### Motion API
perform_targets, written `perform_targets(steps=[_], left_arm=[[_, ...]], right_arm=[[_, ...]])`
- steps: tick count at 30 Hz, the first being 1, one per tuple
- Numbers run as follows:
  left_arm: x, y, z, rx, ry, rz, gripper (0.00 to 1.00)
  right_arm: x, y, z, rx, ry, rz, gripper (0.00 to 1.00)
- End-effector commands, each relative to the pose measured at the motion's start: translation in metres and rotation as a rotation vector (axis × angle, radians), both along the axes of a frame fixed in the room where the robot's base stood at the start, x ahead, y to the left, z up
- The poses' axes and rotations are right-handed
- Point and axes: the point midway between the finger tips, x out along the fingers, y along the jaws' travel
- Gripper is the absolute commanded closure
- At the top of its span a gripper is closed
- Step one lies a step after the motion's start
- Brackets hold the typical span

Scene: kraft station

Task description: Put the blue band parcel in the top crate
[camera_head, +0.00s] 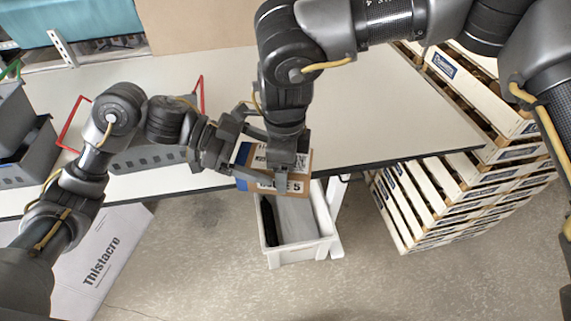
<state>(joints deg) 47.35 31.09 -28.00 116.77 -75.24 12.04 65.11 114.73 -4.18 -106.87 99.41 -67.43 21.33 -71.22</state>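The blue band parcel (243,154) is a brown carton with a blue band at its left and white printed labels, one showing a "5". It is at the table's front edge, overlapping the far end of a white crate (300,249) in the picture. My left gripper (250,157) reaches it from the left, fingers apart with the parcel's left part between them; whether they press on it is unclear. My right gripper (288,172) points down over the parcel's middle and hides part of it; its fingertips are hard to make out. The crate holds a dark item and something grey.
The pale table (380,113) is clear to the right. A grey basket (148,160) with red handles stands at left, by grey bins (28,150). Stacked wooden crates (440,198) stand on the floor at right.

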Motion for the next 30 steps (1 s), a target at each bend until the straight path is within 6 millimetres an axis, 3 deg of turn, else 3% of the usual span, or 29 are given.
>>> perform_targets(steps=[13,24,30], left_arm=[[0.001,0.008,0.003,0.002,0.0,0.002,0.09],[0.007,0.074,0.03,0.003,0.0,0.004,0.09],[0.009,0.101,0.042,0.001,0.0,0.002,0.09]], right_arm=[[0.0,0.0,0.001,0.001,0.0,0.0,0.68],[0.0,0.0,0.0,0.001,0.0,0.0,0.68],[0.0,0.0,0.0,0.001,0.0,0.0,0.68]])
